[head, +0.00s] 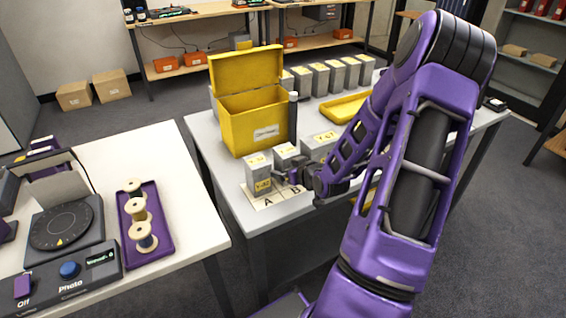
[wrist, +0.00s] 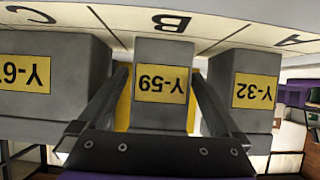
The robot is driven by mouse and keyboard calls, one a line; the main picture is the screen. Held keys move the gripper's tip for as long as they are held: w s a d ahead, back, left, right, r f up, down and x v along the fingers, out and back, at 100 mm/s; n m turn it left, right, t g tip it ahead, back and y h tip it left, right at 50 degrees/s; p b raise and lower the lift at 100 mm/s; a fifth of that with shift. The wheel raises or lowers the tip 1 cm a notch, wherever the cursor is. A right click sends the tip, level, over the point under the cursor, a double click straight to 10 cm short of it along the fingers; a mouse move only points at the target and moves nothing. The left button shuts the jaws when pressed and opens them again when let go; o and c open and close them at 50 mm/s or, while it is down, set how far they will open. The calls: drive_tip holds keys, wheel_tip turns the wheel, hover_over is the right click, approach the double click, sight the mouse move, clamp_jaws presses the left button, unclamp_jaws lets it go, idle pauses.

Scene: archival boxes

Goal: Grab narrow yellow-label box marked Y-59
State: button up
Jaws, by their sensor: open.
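The narrow grey box Y-59 (wrist: 162,112) has a yellow label and stands in the middle of the wrist view, where labels appear upside down. It is on the spot lettered B. In the head view it is the middle box (head: 286,153) of the front row, partly hidden by my gripper (head: 292,178). My gripper also shows in the wrist view (wrist: 160,72); it is open, with one finger on each side of Y-59. I cannot tell whether the fingers touch it. Box Y-32 (wrist: 256,92) is on the right by A, and wider box Y-67 (wrist: 40,75) on the left by C.
The lettered white mat (head: 266,203) lies under the front row. A yellow tray (head: 343,108) and a row of grey boxes (head: 320,78) are farther back. Neighbouring boxes leave narrow gaps around my fingers.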

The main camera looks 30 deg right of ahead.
clamp_jaws()
idle(0.4)
